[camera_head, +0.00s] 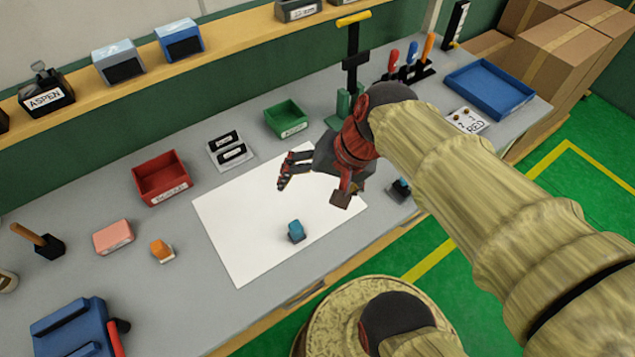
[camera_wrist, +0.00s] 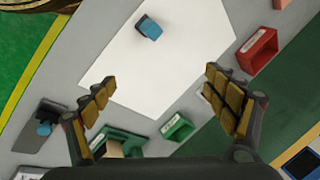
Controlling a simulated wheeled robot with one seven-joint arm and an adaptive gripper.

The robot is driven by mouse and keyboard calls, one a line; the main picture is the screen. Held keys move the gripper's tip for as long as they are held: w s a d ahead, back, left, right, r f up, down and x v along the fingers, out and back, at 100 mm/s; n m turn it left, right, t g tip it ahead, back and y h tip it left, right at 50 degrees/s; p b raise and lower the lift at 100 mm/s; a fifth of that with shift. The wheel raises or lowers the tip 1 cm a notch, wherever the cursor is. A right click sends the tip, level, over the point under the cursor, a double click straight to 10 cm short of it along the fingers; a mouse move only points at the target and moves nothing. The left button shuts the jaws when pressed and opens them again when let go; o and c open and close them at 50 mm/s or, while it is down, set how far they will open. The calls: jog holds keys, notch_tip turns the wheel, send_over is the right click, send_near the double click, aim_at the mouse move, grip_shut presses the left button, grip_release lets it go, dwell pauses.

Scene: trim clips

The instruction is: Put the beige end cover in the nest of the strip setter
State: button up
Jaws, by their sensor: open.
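My gripper (camera_head: 313,187) is open and empty above the white sheet, with its two fingers (camera_wrist: 160,88) wide apart in the wrist view. A tall black and green press with a yellow handle (camera_head: 352,62), likely the strip setter, stands behind my wrist. Its green base (camera_wrist: 112,138) shows at the bottom of the wrist view, partly hidden by my gripper. A small beige patch (camera_wrist: 134,147) shows at that base. I cannot tell whether it is the end cover. The nest is not clearly visible in either view.
A blue block (camera_head: 296,231) is on the white sheet (camera_head: 240,215). Another blue piece (camera_head: 401,186) sits in a dark holder at the front edge. A red bin (camera_head: 160,178), a green bin (camera_head: 287,118), a pink block (camera_head: 113,237) and an orange block (camera_head: 161,250) stand around.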

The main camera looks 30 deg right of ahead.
jog(key=shift+s+a+r+n+t+h, duration=0.1)
jog(key=shift+s+r+n+t+h, duration=0.3)
jog(key=shift+n, duration=0.85)
jog(key=shift+s+a+r+n+t+h, duration=0.1)
jog(key=shift+s+r+n+h, duration=0.4)
jog(key=shift+r+n, duration=0.6)
jog(key=shift+s+a+r+n+t+h, duration=0.1)
jog(key=shift+s+r+n+t+h, duration=0.3)
jog(key=shift+n, duration=0.95)
